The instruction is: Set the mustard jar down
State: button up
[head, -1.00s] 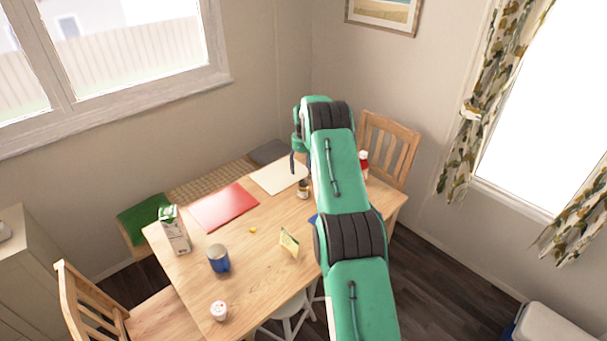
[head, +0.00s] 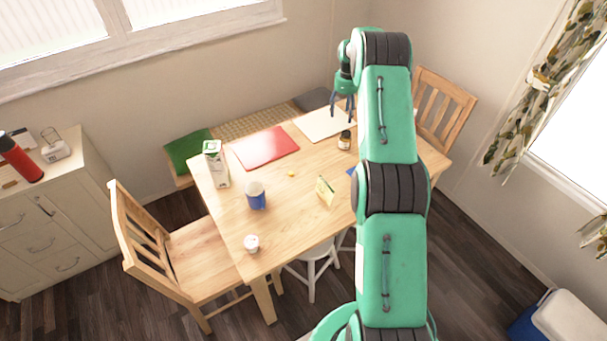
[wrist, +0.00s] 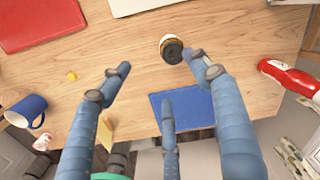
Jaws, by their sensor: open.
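The mustard jar (head: 345,140), small with a dark lid and a pale band, stands on the wooden table (head: 290,215), near the cream mat. In the wrist view the jar (wrist: 172,48) shows its dark lid, close beside the right fingertip in the picture. My gripper (head: 343,108) is open with nothing between its fingers, and appears above the table by the jar. In the wrist view the spread fingers of my gripper (wrist: 160,78) show bare table between them. I cannot tell whether a finger touches the jar.
A red mat (head: 265,148), cream mat (head: 318,125), milk carton (head: 216,165), blue mug (head: 256,197), white tub (head: 251,243) and yellow card (head: 325,190) are on the table. In the wrist view, a blue mat (wrist: 183,108) and red bottle (wrist: 290,76) lie near my fingers.

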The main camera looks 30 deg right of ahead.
jog(key=s+a+r+n+t, duration=0.1)
jog(key=s+a+r+n, duration=0.35)
jog(key=a+r, duration=0.6)
jog(key=s+a+r+n+t, duration=0.1)
jog(key=s+a+r+n, duration=0.35)
jog(key=a+r, duration=0.65)
jog(key=s+a+r+n, duration=0.45)
jog(key=a+r, duration=0.55)
jog(key=r, duration=0.3)
jog(key=s+a+r+n+t, duration=0.1)
jog(key=s+a+r+n, duration=0.25)
jog(key=s+a, duration=0.45)
jog(key=s+a+r+n+t, duration=0.1)
jog(key=s+a+r+n, duration=0.1)
jog(key=s+a+n, duration=0.65)
jog(key=s+a+f+n, duration=0.2)
jog(key=s, duration=0.8)
jog(key=s+a+f+n+t, duration=0.1)
jog(key=s+a+f+n, duration=0.1)
jog(key=s, duration=0.7)
jog(key=shift+s+a+f, duration=0.35)
jog(key=shift+s+a, duration=0.05)
jog(key=shift+a, duration=0.15)
jog(key=shift+n, duration=0.25)
jog(key=shift+f, duration=0.25)
